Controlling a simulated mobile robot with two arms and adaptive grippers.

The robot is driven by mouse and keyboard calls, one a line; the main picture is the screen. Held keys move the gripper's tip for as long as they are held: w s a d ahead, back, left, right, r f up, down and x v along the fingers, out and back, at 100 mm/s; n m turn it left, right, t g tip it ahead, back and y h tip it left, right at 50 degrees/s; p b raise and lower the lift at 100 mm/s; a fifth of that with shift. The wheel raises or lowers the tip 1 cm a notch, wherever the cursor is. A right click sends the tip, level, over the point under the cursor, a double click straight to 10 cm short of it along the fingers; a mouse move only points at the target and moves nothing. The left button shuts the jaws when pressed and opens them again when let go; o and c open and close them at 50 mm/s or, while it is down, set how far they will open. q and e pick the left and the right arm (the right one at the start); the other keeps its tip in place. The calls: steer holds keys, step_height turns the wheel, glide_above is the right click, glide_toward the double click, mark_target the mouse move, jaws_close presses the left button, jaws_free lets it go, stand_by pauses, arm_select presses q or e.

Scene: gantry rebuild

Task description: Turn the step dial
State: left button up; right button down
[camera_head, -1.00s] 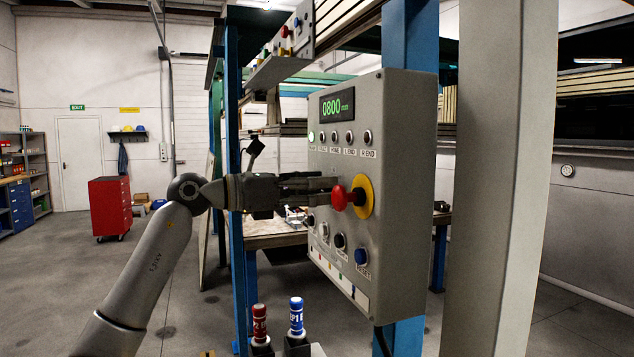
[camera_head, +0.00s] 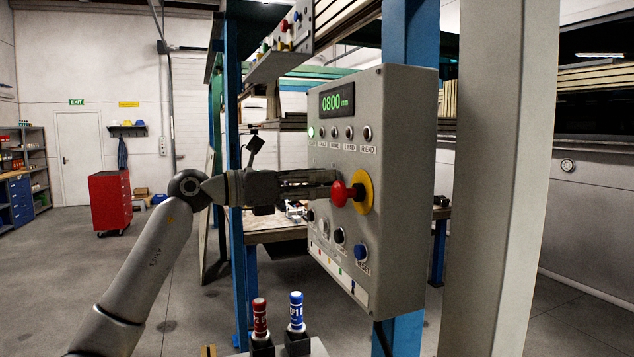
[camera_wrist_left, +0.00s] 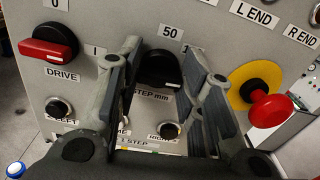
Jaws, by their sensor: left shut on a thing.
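The step dial (camera_wrist_left: 160,68) is a black knob above a "STEP mm" label in the left wrist view. A "50" label is above it, and a pale mark shows at its lower right. My left gripper (camera_wrist_left: 170,85) has one finger on each side of the dial and is shut on it. In the head view my left gripper (camera_head: 328,184) reaches from the left to the face of the grey control box (camera_head: 400,120); the dial is hidden there behind the fingers and the red button. The display (camera_head: 337,101) reads 0800 mm. My right gripper is not in view.
A red mushroom button (camera_head: 342,194) on a yellow disc stands out close beside my fingertips. The red drive switch (camera_wrist_left: 48,45) is left of the dial in the wrist view. Small buttons sit above and below. Red (camera_head: 259,318) and blue (camera_head: 296,310) capped objects stand below the box.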

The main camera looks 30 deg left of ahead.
arm_select(q)
steer(key=shift+w+a+n+p, duration=0.1)
steer(key=shift+n+p, duration=0.95)
steer(key=shift+n, duration=0.85)
steer(key=shift+a+n+p, duration=0.1)
steer(key=shift+n+p, duration=0.95)
steer(key=shift+n, duration=0.85)
steer(key=o, duration=1)
steer(key=shift+o, duration=0.2)
